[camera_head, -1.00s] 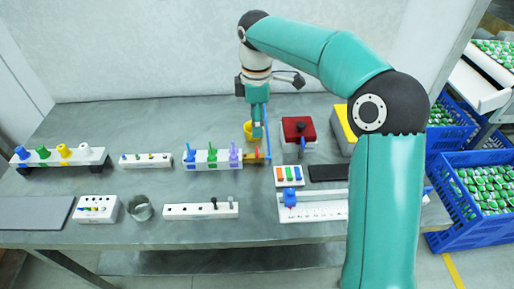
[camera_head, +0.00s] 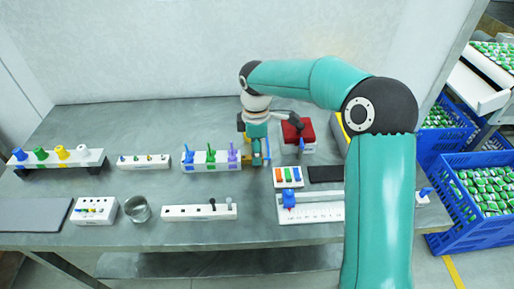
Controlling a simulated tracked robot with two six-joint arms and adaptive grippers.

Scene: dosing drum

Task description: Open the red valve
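A white block (camera_head: 212,167) carries upright valve-like pieces: blue (camera_head: 189,155), green (camera_head: 211,155) and purple (camera_head: 233,154). My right gripper (camera_head: 257,160) points down just right of the purple piece, at the block's right end. Its fingers are small and partly overlap a yellow-brown part there, so I cannot tell whether they are open or shut. No red valve shows clearly; the spot under my gripper is hidden. My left gripper is out of view.
A red box (camera_head: 298,131) with a blue handle (camera_head: 301,146) stands right of my gripper. A panel of coloured bars (camera_head: 288,177) and a white ruler-like plate (camera_head: 318,212) lie nearer. Coloured cones on a rack (camera_head: 60,154) stand left. My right arm covers the table's right side.

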